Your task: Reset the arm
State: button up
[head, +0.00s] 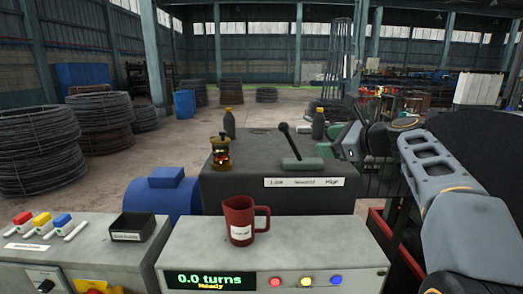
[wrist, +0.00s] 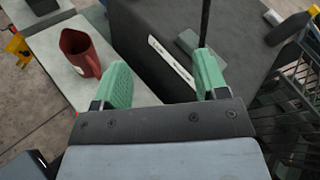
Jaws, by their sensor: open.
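My arm (head: 445,195) comes in from the right in the head view, bent and raised. My gripper shows in the wrist view (wrist: 163,82), with two green fingers wide apart and nothing between them. In the head view its green fingers (head: 334,149) are at the right end of the dark grey lever box (head: 238,188), near the black lever (head: 290,146). In the wrist view the lever is beyond the right finger. I cannot tell whether a finger touches the box.
A red mug (head: 239,222) stands on the turns-counter console (head: 180,248). A lamp (head: 220,153) and two dark bottles (head: 229,123) (head: 318,124) stand on or behind the lever box. A black tray (head: 132,227) sits on the left console. A mesh cage (wrist: 290,110) is right of my gripper.

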jog(key=s+d+f+n+g+h, duration=0.1)
jog(key=s+f+n+g+h, duration=0.2)
jog(key=f+n, duration=0.45)
jog(key=s+f+n+g+h, duration=0.1)
jog(key=s+f+n+h, duration=0.3)
jog(key=f, duration=0.6)
jog(key=s+a+f+n+g+h, duration=0.1)
jog(key=s+f+n, duration=0.4)
jog(key=s, duration=0.4)
jog(key=s+a+f+n+g+h, duration=0.1)
jog(key=s+f+n+h, duration=0.1)
jog(key=s+f+n, duration=0.3)
jog(key=s+n, duration=0.1)
jog(key=s, duration=0.3)
jog(key=shift+f+g, duration=0.3)
jog(key=shift+f, duration=0.05)
jog(key=shift+a, duration=0.1)
